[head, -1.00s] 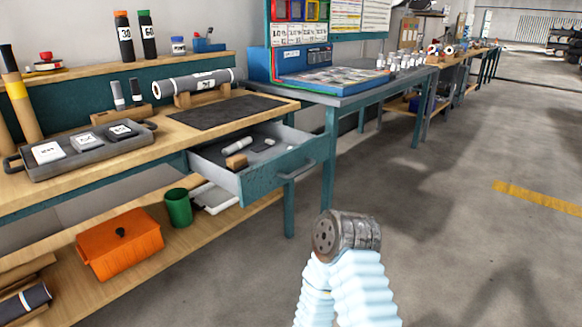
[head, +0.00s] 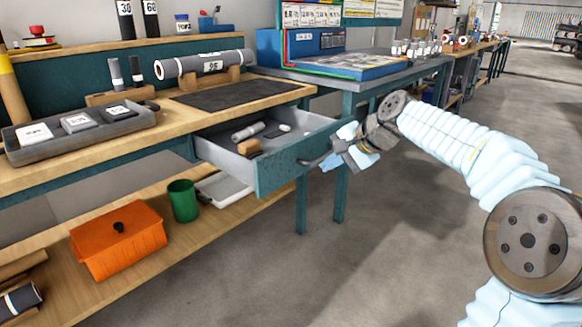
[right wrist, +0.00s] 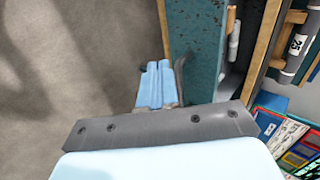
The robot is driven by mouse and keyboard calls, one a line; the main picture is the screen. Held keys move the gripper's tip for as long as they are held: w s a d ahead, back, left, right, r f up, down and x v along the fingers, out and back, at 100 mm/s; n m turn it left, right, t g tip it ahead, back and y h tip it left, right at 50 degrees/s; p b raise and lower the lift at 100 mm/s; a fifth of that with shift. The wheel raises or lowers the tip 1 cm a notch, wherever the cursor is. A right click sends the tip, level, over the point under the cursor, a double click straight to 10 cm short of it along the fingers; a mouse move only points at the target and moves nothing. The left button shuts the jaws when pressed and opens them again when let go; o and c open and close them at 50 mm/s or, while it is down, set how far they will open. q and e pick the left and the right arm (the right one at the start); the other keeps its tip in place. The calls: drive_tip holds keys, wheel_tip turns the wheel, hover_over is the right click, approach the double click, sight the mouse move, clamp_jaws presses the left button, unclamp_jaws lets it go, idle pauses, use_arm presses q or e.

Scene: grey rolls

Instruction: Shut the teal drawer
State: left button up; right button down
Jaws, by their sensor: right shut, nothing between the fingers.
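The teal drawer (head: 285,168) stands open under the wooden workbench, its front pulled well out. A brown block (head: 249,147), a grey roll (head: 248,132) and small pieces lie inside. Its dark handle (head: 309,162) is on the front face and also shows in the right wrist view (right wrist: 181,75). My right gripper (head: 342,153) is shut and empty, close to the handle at the right end of the drawer front. In the right wrist view, its blue fingers (right wrist: 155,80) lie beside the handle and teal front (right wrist: 195,45); contact is unclear. My left gripper is out of view.
A grey tray (head: 20,150) and a cradled roll (head: 205,65) are on the bench top. An orange box (head: 118,245) and green cup (head: 183,201) stand on the lower shelf. A neighbouring table's leg (head: 340,198) is behind the drawer. The floor in front is clear.

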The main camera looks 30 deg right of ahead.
wheel_tip(320, 180, up, 3)
drive_tip(key=s, duration=0.1)
approach(290, 168)
drive_tip(key=shift+t, duration=0.3)
drive_tip(key=shift+s+f+b+x, duration=0.1)
drive_tip(key=shift+b+x, duration=0.1)
drive_tip(key=shift+x, duration=1.25)
drive_tip(key=shift+s+f+b+x, duration=0.1)
drive_tip(key=shift+s+b+x, duration=0.05)
drive_tip(key=shift+x, duration=1.35)
drive_tip(key=shift+w+a, duration=0.1)
